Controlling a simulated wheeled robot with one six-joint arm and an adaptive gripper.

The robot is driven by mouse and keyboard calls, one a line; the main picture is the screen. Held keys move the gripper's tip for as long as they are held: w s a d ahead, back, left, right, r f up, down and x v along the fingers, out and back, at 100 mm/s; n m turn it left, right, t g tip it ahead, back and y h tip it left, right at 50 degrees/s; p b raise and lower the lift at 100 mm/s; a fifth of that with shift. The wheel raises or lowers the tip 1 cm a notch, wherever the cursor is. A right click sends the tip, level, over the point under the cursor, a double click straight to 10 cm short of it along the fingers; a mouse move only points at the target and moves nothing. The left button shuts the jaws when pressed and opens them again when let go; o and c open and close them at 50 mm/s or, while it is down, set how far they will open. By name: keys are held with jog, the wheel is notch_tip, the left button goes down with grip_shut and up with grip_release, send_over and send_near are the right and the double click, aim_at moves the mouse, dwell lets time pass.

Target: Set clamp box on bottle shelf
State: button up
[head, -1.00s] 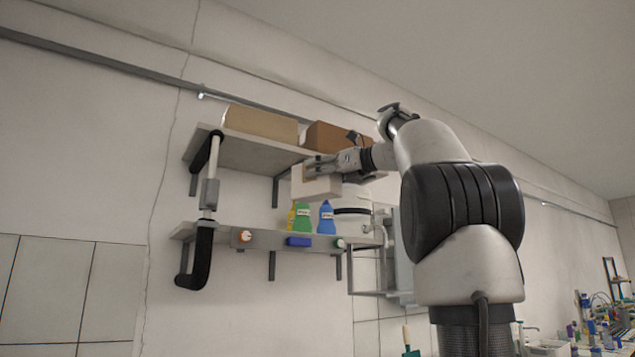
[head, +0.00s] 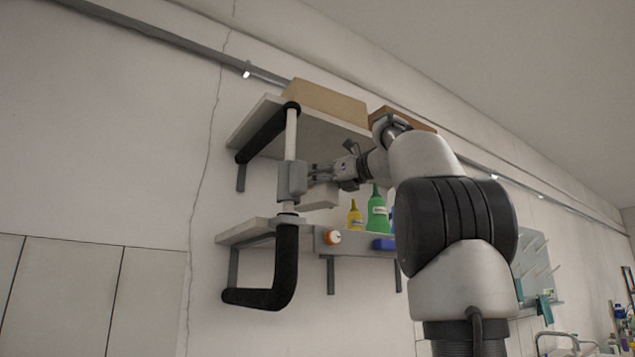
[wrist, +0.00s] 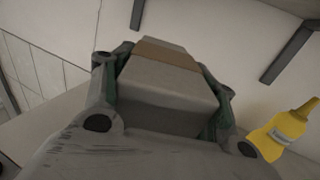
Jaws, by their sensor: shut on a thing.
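The clamp box is a pale grey box (head: 318,198) with a brown band on top. My gripper (head: 322,173) is shut on it from above in the head view. In the wrist view the box (wrist: 165,95) sits between the two fingers and looks level. The bottle shelf (head: 250,230) is the lower wall shelf, with a yellow bottle (head: 355,214) and a green bottle (head: 377,214) on it. The box is over the left part of this shelf, left of the bottles. Whether its underside touches the shelf cannot be seen.
An upper shelf (head: 262,125) with a tan box (head: 325,101) and a brown box hangs above my gripper. A pale upright rod with a grey block (head: 292,181) and black ends overlaps the left shelf ends and partly hides the clamp box. The yellow bottle (wrist: 288,130) stands close right.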

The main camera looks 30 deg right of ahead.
aim_at(318, 207)
jog(key=shift+w, duration=0.1)
dwell(0.3)
jog(key=shift+f, duration=2.85)
jog(key=shift+f, duration=0.6)
jog(key=o, duration=1.3)
jog(key=shift+o, duration=0.2)
